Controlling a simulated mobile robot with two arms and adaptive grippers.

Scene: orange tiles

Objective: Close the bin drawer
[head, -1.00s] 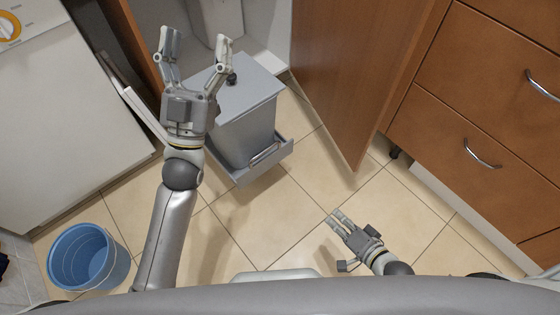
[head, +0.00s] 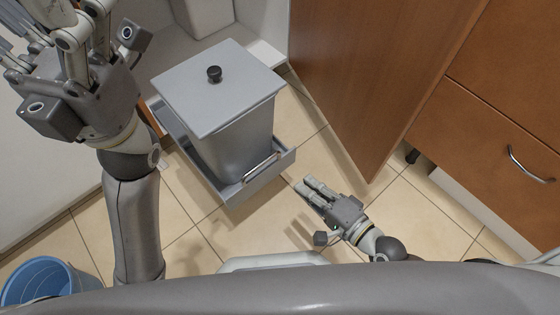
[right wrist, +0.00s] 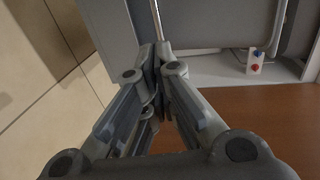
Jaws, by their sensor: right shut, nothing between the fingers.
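The bin drawer (head: 232,192) is pulled out from the open cabinet in the head view, a grey tray with a chrome handle (head: 262,167) on its front. A grey bin with a flat lid (head: 225,95) and black knob stands in it. My right gripper (head: 304,187) is shut and empty, just in front of the drawer's right front corner, with no clear contact. In the right wrist view its fingertips (right wrist: 156,58) meet near a thin metal bar and a grey surface. My left gripper (head: 55,45) is open and empty at the upper left, its fingertips partly cut off.
A wooden cabinet door (head: 355,90) stands open right of the drawer. Wooden drawers (head: 510,110) are at the far right. A blue bucket (head: 50,283) stands at the lower left. Tiled floor (head: 200,250) is free in front of the drawer.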

